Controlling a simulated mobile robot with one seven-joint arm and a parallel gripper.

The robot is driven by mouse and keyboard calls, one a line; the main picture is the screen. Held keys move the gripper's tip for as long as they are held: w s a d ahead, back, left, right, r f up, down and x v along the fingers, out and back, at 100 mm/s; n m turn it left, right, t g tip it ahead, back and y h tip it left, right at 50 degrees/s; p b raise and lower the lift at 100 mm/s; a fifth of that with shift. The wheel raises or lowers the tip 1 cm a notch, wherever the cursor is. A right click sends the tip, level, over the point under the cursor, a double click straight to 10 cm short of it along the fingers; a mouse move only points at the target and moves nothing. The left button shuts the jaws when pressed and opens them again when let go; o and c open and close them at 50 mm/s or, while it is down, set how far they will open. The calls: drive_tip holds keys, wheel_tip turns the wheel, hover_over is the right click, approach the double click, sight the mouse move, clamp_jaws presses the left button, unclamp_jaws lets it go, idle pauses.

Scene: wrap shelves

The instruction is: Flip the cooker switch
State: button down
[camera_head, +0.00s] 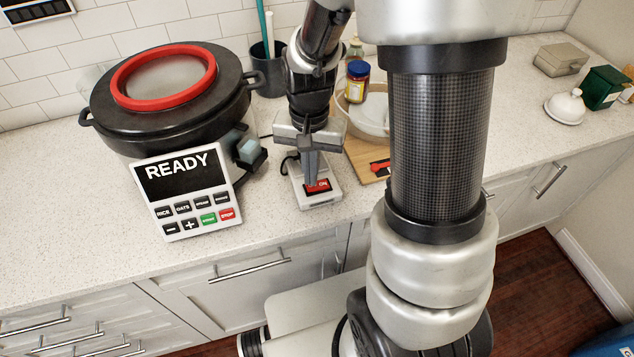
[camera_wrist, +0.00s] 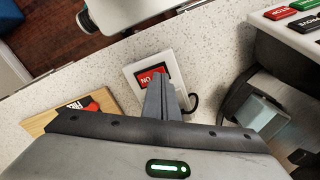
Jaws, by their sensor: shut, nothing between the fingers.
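The cooker switch (camera_head: 322,186) is a red rocker marked ON, set in a white plate on the counter in front of the cooker. It also shows in the wrist view (camera_wrist: 150,78). My gripper (camera_head: 310,182) points down with its fingers together and empty, the tips at the red rocker. In the wrist view the fingertips (camera_wrist: 161,82) overlap the rocker's edge; whether they touch it I cannot tell. The cooker (camera_head: 140,128) is a black pot with a red ring on its lid, and its panel (camera_head: 185,190) reads READY.
A wooden board (camera_head: 362,160) with a red-handled tool (camera_head: 379,166) lies right of the switch. A jar (camera_head: 357,82) and a pale bowl (camera_head: 372,112) stand behind. A dark cup (camera_head: 268,75) holds utensils. The counter (camera_head: 60,220) is clear at the left front.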

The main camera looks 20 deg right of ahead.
drive_tip(key=shift+f+b, duration=0.6)
drive_tip(key=shift+f, duration=0.2)
idle(0.4)
wheel_tip(320, 180, up, 7)
drive_tip(key=p, duration=0.5)
drive_tip(key=shift+p, duration=0.3)
drive_tip(key=shift+r, duration=0.1)
drive_tip(key=s+r+n+t, duration=0.2)
drive_tip(key=s+r, duration=0.4)
drive_tip(key=r, duration=0.4)
drive_tip(key=s+r+n+t, duration=0.3)
drive_tip(key=s+r+n, duration=0.1)
drive_tip(key=r, duration=0.6)
drive_tip(key=shift+s+r+t, duration=0.15)
drive_tip(key=shift+s+t, duration=0.15)
drive_tip(key=shift+s, duration=0.6)
